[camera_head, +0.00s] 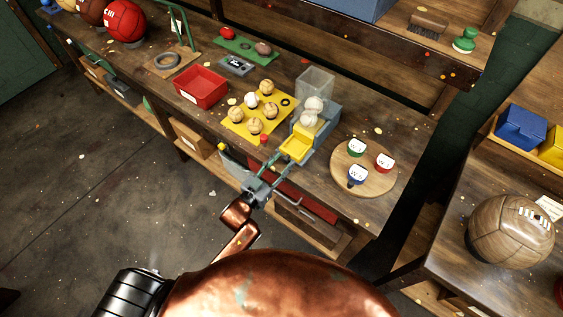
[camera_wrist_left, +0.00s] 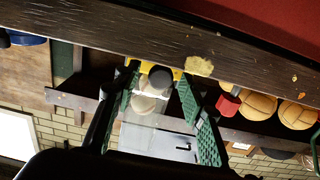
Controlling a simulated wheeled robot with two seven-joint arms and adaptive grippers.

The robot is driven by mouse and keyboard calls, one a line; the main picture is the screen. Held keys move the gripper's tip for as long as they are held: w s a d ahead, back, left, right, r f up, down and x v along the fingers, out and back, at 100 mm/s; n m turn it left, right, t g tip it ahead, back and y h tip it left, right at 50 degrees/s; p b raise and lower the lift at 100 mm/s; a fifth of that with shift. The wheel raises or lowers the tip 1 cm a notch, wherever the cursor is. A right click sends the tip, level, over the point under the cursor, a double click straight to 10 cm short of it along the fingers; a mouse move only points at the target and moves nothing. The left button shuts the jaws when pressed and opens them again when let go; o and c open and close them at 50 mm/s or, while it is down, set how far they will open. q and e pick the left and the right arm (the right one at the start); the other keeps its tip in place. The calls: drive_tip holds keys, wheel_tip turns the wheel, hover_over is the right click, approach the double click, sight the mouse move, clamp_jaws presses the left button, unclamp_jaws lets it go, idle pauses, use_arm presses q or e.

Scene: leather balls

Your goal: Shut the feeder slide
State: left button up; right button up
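The feeder (camera_head: 313,135) is a blue-grey stand on the workbench with a clear hopper (camera_head: 315,85) and pale balls in it. Its yellow slide (camera_head: 297,148) sticks out at the front, towards me. My left gripper (camera_head: 277,166) is at the bench's front edge, just in front of the slide. In the left wrist view its green-padded fingers (camera_wrist_left: 158,88) are spread, with the yellow part (camera_wrist_left: 172,67), a dark round knob (camera_wrist_left: 160,79) and the hopper (camera_wrist_left: 150,105) seen between them. I cannot tell whether they touch. My right gripper is not in view.
Left of the feeder is a yellow tray (camera_head: 232,126) of tan balls with a red block (camera_head: 264,139) by its edge. A red bin (camera_head: 201,88) stands further left. A round wooden board (camera_head: 364,183) with three small cups lies to the right.

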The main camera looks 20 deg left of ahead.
use_arm(q)
drive_tip(key=shift+c, duration=0.5)
clamp_jaws()
